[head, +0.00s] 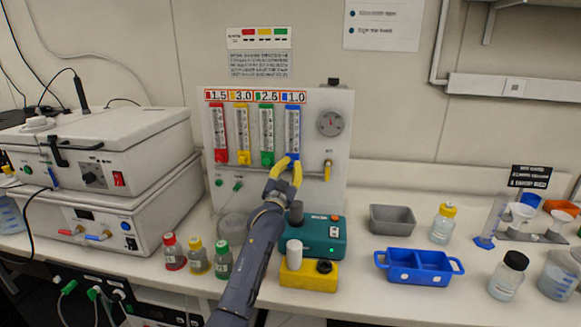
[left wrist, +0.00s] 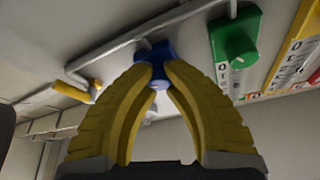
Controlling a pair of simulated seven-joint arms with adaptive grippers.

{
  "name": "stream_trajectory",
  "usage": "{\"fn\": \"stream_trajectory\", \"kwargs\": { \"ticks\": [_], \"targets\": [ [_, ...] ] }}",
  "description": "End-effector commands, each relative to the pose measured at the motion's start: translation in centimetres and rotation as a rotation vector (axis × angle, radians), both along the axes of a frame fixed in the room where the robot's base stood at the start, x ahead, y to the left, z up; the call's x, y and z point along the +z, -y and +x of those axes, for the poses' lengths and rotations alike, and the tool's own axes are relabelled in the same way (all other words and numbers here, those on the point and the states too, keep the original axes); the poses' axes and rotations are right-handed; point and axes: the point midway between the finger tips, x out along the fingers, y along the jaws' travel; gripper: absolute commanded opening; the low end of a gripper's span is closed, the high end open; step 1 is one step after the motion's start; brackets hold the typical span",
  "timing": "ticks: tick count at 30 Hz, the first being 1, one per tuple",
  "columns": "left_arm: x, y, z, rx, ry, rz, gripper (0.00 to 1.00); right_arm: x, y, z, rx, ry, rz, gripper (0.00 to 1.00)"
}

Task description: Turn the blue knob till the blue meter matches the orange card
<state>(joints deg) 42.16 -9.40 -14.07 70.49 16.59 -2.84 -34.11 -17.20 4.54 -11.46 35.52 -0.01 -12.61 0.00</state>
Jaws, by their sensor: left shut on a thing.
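The blue knob (head: 291,158) sits at the foot of the blue meter (head: 293,128), the rightmost of several upright meters on the white panel (head: 340,165). My left gripper (head: 287,171) is shut on the blue knob from the front. In the left wrist view both yellow fingers press on the blue knob (left wrist: 155,54) from either side. The card above the blue meter (head: 293,97) reads 1.0; the others read 1.5, 3.0 and 2.5. The 3.0 card (head: 240,96) has a yellow-orange mark. The blue meter's float level is too small to read. My right gripper is not in view.
The green knob (left wrist: 235,45) is close beside the blue one. A small yellow valve (head: 327,165) and a round gauge (head: 330,123) are to the right. Capped bottles (head: 198,258), a teal device (head: 325,238) and a yellow block (head: 310,275) stand below, near my arm.

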Motion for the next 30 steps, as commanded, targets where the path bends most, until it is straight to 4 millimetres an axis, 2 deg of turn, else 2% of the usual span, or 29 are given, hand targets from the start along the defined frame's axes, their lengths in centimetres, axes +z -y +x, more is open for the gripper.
{"fn": "stream_trajectory", "kwargs": {
  "ticks": [17, 18, 26, 30],
  "targets": [
    [0.04, 0.03, -0.02, 0.0, -0.005, -0.035, 0.0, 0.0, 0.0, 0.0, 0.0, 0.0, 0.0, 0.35],
    [0.04, 0.02, -0.01, 0.0, -0.005, -0.035, 0.14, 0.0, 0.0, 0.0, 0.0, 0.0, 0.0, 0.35],
    [0.03, 0.02, -0.01, -0.001, -0.006, -0.035, 0.44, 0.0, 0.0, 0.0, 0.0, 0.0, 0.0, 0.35],
    [0.03, 0.02, -0.01, -0.001, -0.006, -0.035, 0.45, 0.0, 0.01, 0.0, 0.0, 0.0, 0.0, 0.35]
  ]
}}
